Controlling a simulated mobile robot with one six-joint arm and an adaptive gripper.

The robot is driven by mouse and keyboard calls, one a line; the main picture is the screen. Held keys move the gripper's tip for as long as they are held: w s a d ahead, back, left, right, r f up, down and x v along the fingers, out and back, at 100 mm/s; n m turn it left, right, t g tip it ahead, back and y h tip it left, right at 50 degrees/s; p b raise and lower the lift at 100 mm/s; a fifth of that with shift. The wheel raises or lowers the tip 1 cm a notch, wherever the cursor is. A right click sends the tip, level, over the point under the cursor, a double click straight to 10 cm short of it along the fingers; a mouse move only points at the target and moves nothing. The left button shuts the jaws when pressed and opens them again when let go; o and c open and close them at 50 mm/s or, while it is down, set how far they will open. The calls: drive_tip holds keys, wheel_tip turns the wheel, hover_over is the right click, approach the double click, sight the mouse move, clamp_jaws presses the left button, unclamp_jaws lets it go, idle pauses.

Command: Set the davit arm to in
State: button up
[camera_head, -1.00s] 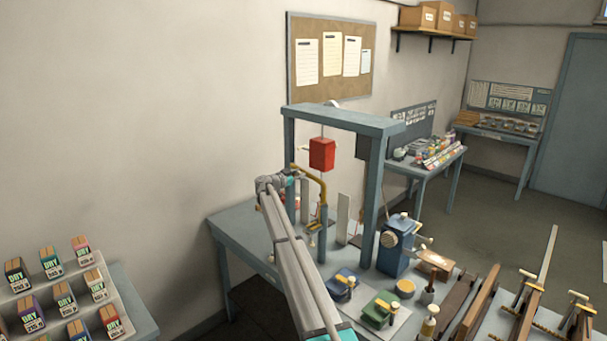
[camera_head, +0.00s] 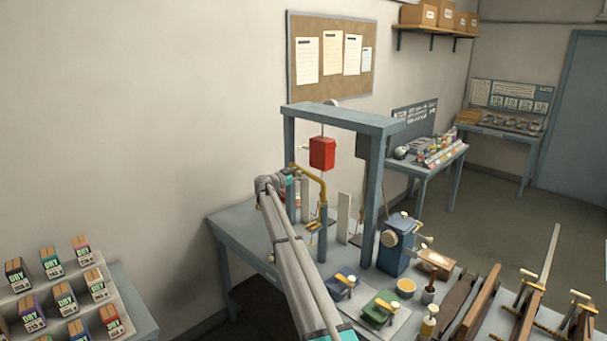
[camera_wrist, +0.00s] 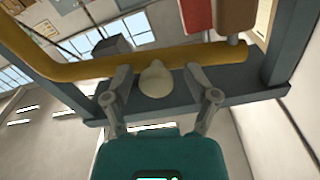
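The davit is a yellow bent arm (camera_head: 319,179) on a blue post (camera_head: 323,218), standing on the workbench under a blue frame. In the wrist view its yellow bar (camera_wrist: 75,68) crosses just beyond my fingertips. My gripper (camera_wrist: 159,76) is open, with one finger on each side of a cream rounded knob (camera_wrist: 155,82). I cannot tell whether the fingers touch the knob or how it is attached. In the head view my gripper (camera_head: 291,178) is small, at the left end of the davit arm and partly hidden by my arm.
A red block (camera_head: 322,153) hangs under the blue frame's crossbeam (camera_head: 345,119), close to the davit. A blue cranked machine (camera_head: 395,246), a green device (camera_head: 379,310) and long rails (camera_head: 480,306) fill the bench to the right. A rack of boxes (camera_head: 65,297) stands at lower left.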

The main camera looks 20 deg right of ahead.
drive_tip(key=v, duration=1.2)
drive_tip(key=shift+a, duration=0.15)
